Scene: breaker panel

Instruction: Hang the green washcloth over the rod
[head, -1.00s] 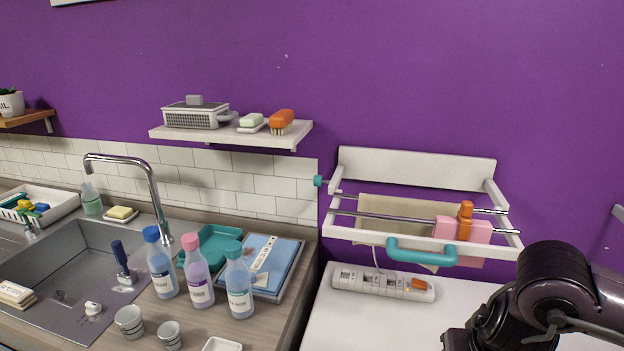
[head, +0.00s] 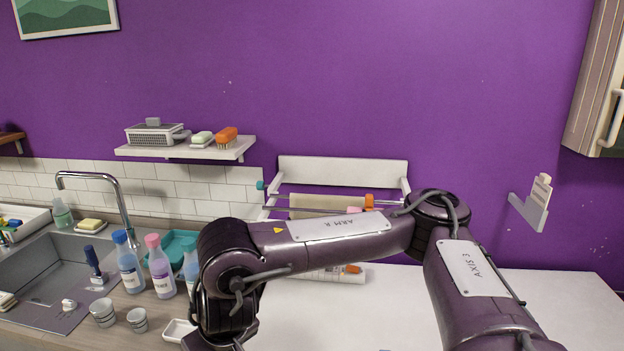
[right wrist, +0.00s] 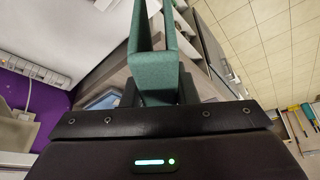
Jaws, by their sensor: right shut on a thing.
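The green washcloth (right wrist: 152,70) hangs folded in my right gripper (right wrist: 160,92) in the right wrist view. The jaws are shut on it, and it extends beyond the fingers. The head view does not show the washcloth or either gripper. The white wall rack (head: 342,170) is at the middle of the head view, with thin metal rods (head: 388,203) across it. A beige cloth (head: 320,202) hangs there, with part of a pink cloth and an orange piece (head: 369,201) to its right. My right arm crosses in front and hides the rack's lower front.
A white power strip (head: 335,275) lies on the white counter (head: 400,300) under the rack, partly behind my arm. Several bottles, including a pink-capped one (head: 160,268), stand near the sink (head: 40,265) at left. A shelf (head: 190,150) is at upper left.

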